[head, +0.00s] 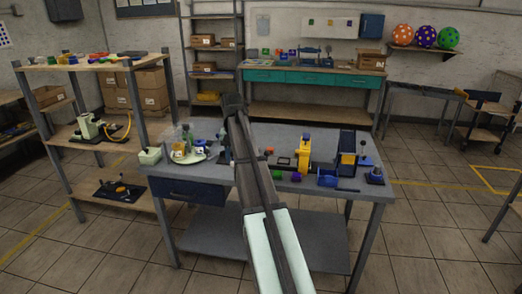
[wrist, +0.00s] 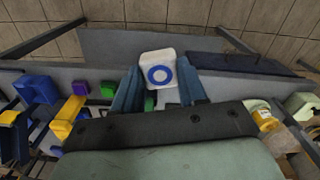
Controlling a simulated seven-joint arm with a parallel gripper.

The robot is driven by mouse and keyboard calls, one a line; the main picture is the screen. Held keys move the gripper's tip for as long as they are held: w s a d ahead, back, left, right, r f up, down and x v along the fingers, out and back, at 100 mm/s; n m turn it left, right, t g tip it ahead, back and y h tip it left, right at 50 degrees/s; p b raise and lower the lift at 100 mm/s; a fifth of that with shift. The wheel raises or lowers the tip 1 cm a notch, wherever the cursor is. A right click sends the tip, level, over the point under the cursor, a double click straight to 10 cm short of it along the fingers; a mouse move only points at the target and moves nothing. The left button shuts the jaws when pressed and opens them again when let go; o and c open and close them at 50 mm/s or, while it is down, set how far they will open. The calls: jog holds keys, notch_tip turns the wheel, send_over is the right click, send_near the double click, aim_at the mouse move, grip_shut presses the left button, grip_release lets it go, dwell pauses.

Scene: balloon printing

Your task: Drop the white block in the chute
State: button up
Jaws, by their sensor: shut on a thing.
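The white block (wrist: 158,58), with a blue ring on its face, is between the two blue-grey fingers of my gripper (wrist: 158,82) in the wrist view. My gripper is shut on it, over the front part of the grey workbench (head: 215,172). In the head view my arm crosses the bench, and I cannot make out the block there. A tall dark panel in a blue and yellow frame (head: 347,143) stands at the bench's right; it may be the chute, but I cannot tell for sure. Its parts are only partly seen at the wrist view's left.
A yellow device (head: 303,152) and purple and green blocks (head: 297,175) are on the bench right of my arm. A plate with small items (head: 188,155) and a pale green box (head: 150,156) are at the left. A blue drawer (head: 190,190) is under the bench top.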

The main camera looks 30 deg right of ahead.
jog(key=s+a+n, duration=0.1)
jog(key=s+a, duration=0.2)
jog(key=a, duration=1)
jog(key=s+a+n, duration=0.2)
jog(key=a, duration=1.1)
jog(key=s+d+r+m, duration=0.1)
jog(key=s+d+m, duration=0.2)
jog(key=d, duration=2)
jog(key=s+d+r+m, duration=0.2)
jog(key=d+m, duration=0.2)
jog(key=d, duration=1.8)
jog(key=s+d+r+m, duration=0.1)
jog(key=s+d+m, duration=0.2)
jog(key=d, duration=2)
jog(key=w+d+r+n, duration=0.1)
jog(key=w+d+n, duration=0.1)
jog(key=d, duration=0.5)
jog(key=w+d+r+n, duration=0.2)
jog(key=w+d, duration=0.2)
jog(key=d, duration=0.3)
jog(key=shift+w+d+r, duration=0.3)
jog(key=shift+w, duration=0.05)
jog(key=shift+f, duration=0.1)
jog(key=shift+f, duration=3.7)
